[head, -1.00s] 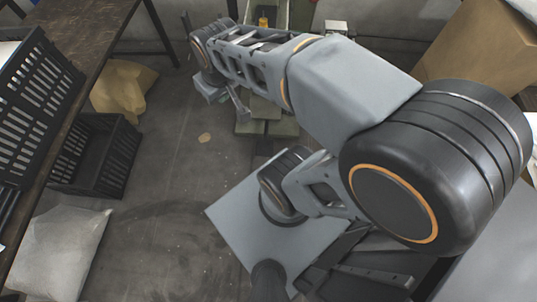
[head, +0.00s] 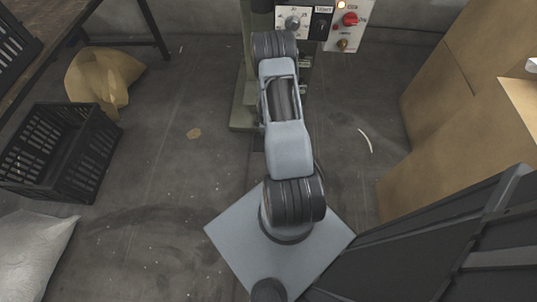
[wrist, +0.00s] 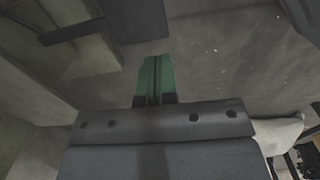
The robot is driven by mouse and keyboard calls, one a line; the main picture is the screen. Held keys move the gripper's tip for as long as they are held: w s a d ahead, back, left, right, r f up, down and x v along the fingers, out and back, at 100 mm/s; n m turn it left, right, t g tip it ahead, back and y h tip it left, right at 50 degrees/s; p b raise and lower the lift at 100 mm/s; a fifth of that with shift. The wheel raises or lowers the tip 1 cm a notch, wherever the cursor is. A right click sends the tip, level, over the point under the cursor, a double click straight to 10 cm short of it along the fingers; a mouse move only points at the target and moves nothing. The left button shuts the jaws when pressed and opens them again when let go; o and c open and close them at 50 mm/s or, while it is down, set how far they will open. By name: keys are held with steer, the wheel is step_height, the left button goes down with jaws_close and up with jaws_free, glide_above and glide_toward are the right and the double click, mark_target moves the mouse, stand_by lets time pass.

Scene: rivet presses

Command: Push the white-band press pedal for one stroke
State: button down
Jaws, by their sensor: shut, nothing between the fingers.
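A green press (head: 248,85) stands at the top centre of the head view, mostly hidden behind my arm. Its upper part is cut off by the frame edge. No white band can be made out, and the pedal cannot be identified for certain. In the wrist view, a grey-green base (wrist: 95,55) with a dark bar across it lies at the upper left, and a dark flat piece (wrist: 138,18) lies beyond my fingertips. My gripper (wrist: 156,62) shows two green fingers pressed together with nothing between them. In the head view my arm hides the gripper.
A control panel (head: 349,28) with a red knob and a dial box are at the top. Cardboard boxes (head: 440,120) stand at right. A black crate (head: 60,150), a tan sack (head: 100,78) and a pale sack (head: 35,250) lie at left.

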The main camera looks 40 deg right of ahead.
steer(key=shift+s+d+f, duration=0.1)
steer(key=shift+s+f, duration=0.1)
steer(key=shift+f, duration=0.45)
steer(key=shift+s+d+f, duration=0.1)
steer(key=shift+s+f, duration=0.1)
steer(key=shift+f, duration=0.4)
step_height(320, 180, down, 14)
steer(key=b, duration=0.6)
steer(key=shift+a, duration=0.1)
